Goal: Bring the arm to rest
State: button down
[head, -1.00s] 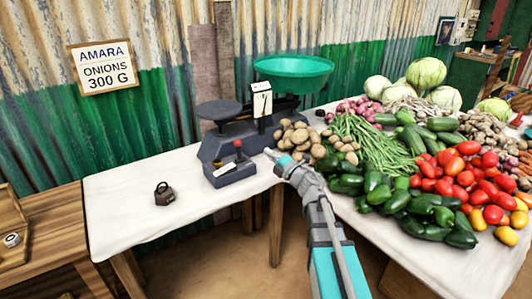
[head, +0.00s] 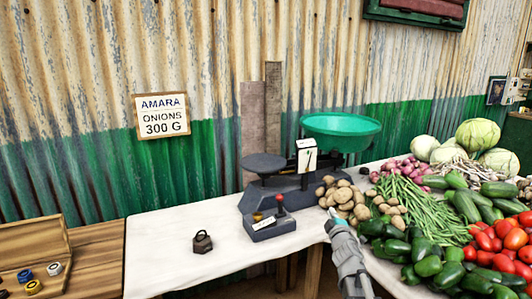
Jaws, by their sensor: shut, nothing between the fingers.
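My arm rises from the bottom edge, right of the middle. At its end my gripper (head: 333,218) is small and pale, shut and empty, in front of the potato pile near the front edge of the table. The balance (head: 285,190) stands on the white-covered table, with a green pan (head: 340,127) on its right and a dark flat plate (head: 263,163) on its left. My gripper appears apart from the balance.
A dark weight (head: 202,242) and a box with a red-knobbed lever (head: 270,228) stand on the table. Potatoes (head: 345,199), beans, peppers and tomatoes crowd the right. A wooden tray (head: 30,262) lies at left. The table's left part is mostly bare.

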jog(key=s+d+f+m+g+h, duration=0.2)
jog(key=s+f+m+g, duration=0.3)
jog(key=f+m, duration=0.15)
jog(key=s+d+f+m+g+h, duration=0.1)
jog(key=s+f+m+g+h, duration=0.2)
jog(key=s+f+m+g, duration=0.3)
jog(key=s+a+f+g+y, duration=0.2)
jog(key=s+a+f+g, duration=0.2)
jog(key=s, duration=0.3)
jog(key=s+a+f+g+y, duration=0.3)
jog(key=s+a+f+g, duration=0.15)
jog(key=s, duration=0.35)
notch_tip(320, 180, up, 26)
jog(key=p, duration=2.5)
jog(key=shift+w+r+m+p, duration=0.2)
jog(key=shift+w+m+p, duration=0.15)
jog(key=shift+m, duration=0.1)
